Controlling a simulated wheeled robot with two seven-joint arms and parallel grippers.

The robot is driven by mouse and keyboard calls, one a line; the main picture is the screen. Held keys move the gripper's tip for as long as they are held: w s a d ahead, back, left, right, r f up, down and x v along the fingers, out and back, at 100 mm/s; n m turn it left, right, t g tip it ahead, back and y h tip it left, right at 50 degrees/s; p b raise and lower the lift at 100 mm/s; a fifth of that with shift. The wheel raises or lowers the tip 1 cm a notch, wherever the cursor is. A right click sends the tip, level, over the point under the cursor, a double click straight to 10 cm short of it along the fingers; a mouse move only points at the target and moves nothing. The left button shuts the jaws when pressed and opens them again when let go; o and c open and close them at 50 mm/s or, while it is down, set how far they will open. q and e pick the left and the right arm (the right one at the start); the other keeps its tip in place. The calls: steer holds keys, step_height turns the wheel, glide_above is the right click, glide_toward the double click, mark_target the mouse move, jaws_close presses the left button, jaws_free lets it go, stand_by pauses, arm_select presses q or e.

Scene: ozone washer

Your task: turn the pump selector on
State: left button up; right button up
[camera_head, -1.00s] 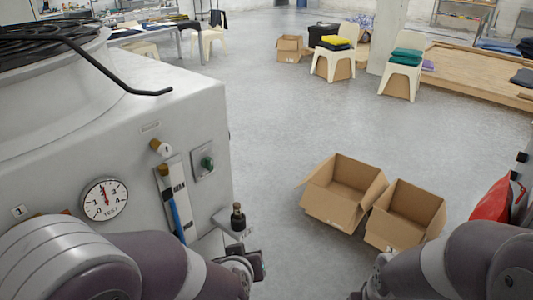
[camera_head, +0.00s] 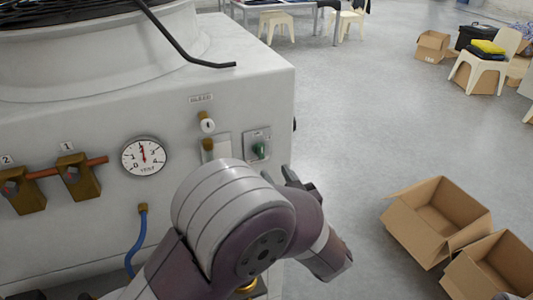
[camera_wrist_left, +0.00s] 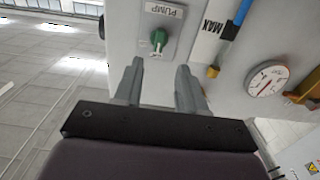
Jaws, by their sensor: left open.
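The pump selector is a green knob (camera_head: 259,149) on a grey plate (camera_head: 251,134) at the right end of the washer's front panel. It also shows in the left wrist view as a green knob (camera_wrist_left: 158,38) on a plate (camera_wrist_left: 172,12) marked PUMP. My left gripper (camera_wrist_left: 160,75) is open and empty, its two fingers pointing at the knob with a gap before it. In the head view the left gripper (camera_head: 284,176) is just below and right of the selector, partly hidden by my arm. My right gripper is not in view.
A round gauge (camera_head: 144,156), brass valves (camera_head: 79,177) and a blue hose (camera_head: 137,240) are on the panel left of my arm. A black rod (camera_head: 180,45) hangs over the washer's top. Open cardboard boxes (camera_head: 437,217) stand on the floor at right.

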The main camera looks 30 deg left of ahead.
mark_target(262, 152)
arm_select(q)
steer(key=p+x, duration=0.1)
steer(key=x, duration=0.7)
steer(key=shift+a, duration=0.1)
steer(key=shift+w, duration=0.3)
jaws_close()
